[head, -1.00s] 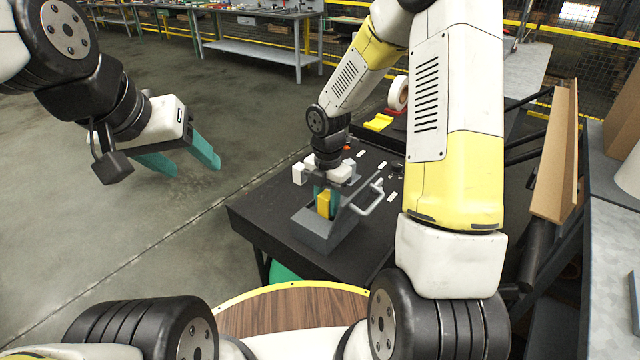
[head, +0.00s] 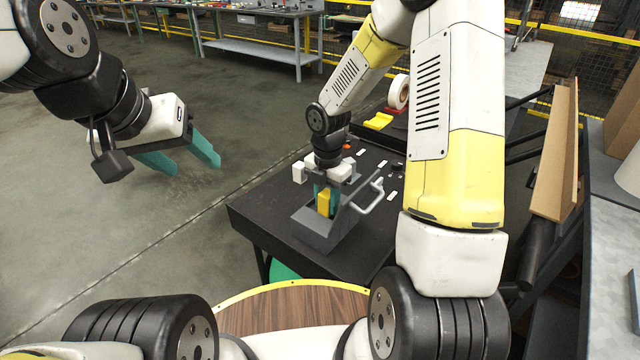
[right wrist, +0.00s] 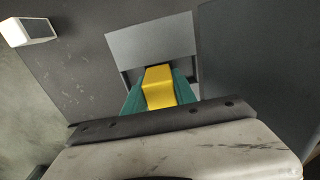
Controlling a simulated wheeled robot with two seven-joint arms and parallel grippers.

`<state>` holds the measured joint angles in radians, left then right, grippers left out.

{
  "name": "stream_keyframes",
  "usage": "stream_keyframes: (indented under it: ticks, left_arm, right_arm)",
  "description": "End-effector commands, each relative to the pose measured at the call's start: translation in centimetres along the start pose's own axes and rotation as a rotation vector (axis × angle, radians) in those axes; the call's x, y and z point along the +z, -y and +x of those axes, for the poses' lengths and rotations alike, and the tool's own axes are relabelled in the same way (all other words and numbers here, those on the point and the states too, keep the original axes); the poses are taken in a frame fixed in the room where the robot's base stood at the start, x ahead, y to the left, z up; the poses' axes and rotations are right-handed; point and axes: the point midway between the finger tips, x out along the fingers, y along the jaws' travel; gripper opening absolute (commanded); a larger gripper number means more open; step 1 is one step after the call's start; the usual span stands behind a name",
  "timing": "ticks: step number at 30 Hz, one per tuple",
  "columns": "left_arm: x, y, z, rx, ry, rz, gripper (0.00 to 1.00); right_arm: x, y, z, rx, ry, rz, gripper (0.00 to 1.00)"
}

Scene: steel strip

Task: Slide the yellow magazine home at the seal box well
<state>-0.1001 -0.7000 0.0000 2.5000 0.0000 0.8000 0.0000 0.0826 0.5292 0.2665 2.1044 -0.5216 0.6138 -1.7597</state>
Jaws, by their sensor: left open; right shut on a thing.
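The yellow magazine (head: 324,203) stands at the grey seal box (head: 328,236) on the dark table. My right gripper (head: 325,201) is shut on the magazine from above, its teal fingers on either side. In the right wrist view the magazine (right wrist: 159,88) sits between the teal fingers, with its far end at the dark opening of the grey box (right wrist: 150,42). How deep it sits in the well is hidden. My left gripper (head: 185,160) is open and empty, over the floor to the left of the table.
The dark table (head: 265,207) has a box handle (head: 370,198) on the right of the box and small white labels behind it. A yellow part (head: 379,121) and a tape roll (head: 398,92) lie at the back. The floor at left is clear.

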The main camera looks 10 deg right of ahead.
Motion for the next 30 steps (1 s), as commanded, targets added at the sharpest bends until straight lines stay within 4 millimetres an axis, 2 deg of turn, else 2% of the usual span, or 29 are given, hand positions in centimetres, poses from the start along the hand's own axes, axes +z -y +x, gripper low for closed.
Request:
stream_keyframes:
  ticks: [10,30]
  left_arm:
    - [0.0,0.0,0.0,0.0,0.0,0.0,0.57]
    - [0.0,0.0,0.0,0.0,0.0,0.0,0.57]
  right_arm:
    - [0.0,0.0,0.1,0.0,0.0,0.0,0.0]
    - [0.0,0.0,1.7,-0.001,0.0,0.0,0.0]
